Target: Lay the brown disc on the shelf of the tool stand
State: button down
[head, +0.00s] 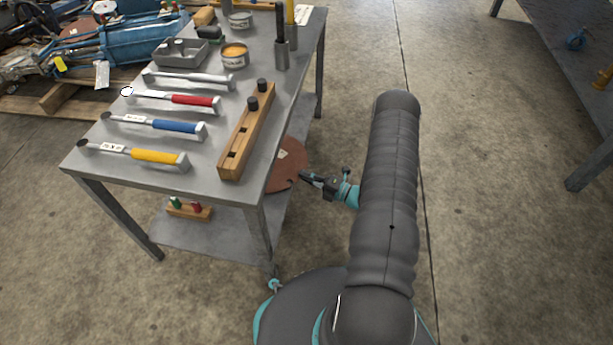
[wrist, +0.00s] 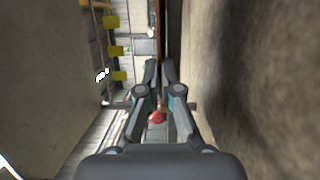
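The tool stand (head: 215,150) is a grey metal table with a lower shelf (head: 215,236). The brown disc (head: 287,163) is under the right side of the tabletop, partly hidden by it. In the wrist view the disc (wrist: 159,28) shows edge-on as a thin brown strip between the fingertips. My gripper (head: 306,177) reaches in from the right and is shut on the disc's near edge; the wrist view also shows the gripper's fingers (wrist: 160,68) closed together on it. I cannot tell whether the disc touches the shelf.
A small wooden block (head: 188,210) with green and red pieces sits at the shelf's front left. Hammers, a wooden rail (head: 247,135) and tins lie on the tabletop. A stand leg (head: 258,235) rises near my base. Floor to the right is clear up to another table (head: 570,60).

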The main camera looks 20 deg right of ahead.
jog(key=c, duration=1.2)
grip_release()
jog(key=shift+c, duration=0.2)
jog(key=v, duration=1.2)
